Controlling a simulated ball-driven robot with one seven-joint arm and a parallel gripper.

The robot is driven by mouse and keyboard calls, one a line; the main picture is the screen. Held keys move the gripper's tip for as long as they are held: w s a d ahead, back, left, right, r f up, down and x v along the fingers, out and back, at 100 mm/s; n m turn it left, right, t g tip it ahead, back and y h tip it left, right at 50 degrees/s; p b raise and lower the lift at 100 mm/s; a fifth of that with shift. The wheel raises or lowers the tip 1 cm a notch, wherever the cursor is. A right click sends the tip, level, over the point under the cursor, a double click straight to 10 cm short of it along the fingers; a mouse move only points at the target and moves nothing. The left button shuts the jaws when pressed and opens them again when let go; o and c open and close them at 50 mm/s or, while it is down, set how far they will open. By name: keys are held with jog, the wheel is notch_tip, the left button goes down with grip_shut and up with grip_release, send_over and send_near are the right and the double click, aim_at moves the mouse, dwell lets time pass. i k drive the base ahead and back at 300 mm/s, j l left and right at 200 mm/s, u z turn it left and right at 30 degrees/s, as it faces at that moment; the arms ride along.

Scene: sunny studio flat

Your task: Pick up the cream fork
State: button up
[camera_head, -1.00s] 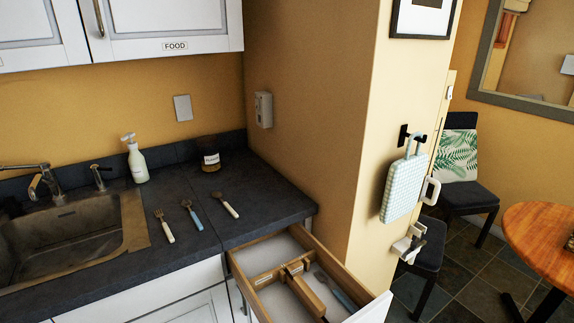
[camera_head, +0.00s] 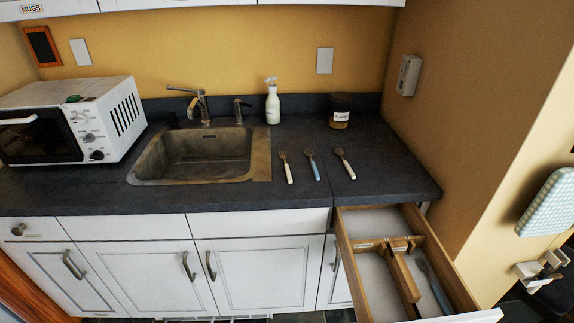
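The cream fork (camera_head: 287,167) lies on the dark countertop just right of the sink, its cream handle toward the front edge and its metal tines toward the wall. A blue-handled utensil (camera_head: 313,165) lies to its right, and a cream-handled spoon (camera_head: 345,163) lies farther right. All three lie apart from each other. My gripper does not show in the view.
An open drawer (camera_head: 345,253) with wooden dividers juts out below the right end of the counter and holds a blue-handled utensil (camera_head: 435,288). A soap bottle (camera_head: 272,103) and a dark jar (camera_head: 340,111) stand behind the utensils. The sink (camera_head: 196,155) and a microwave (camera_head: 75,121) are to the left.

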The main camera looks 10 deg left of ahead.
aim_at(286, 167)
jog(key=i+u, duration=0.15)
jog(key=u, duration=0.25)
jog(key=i+l+u, duration=0.1)
jog(key=u, duration=0.35)
jog(key=i+l+u, duration=0.15)
jog(key=u, duration=0.25)
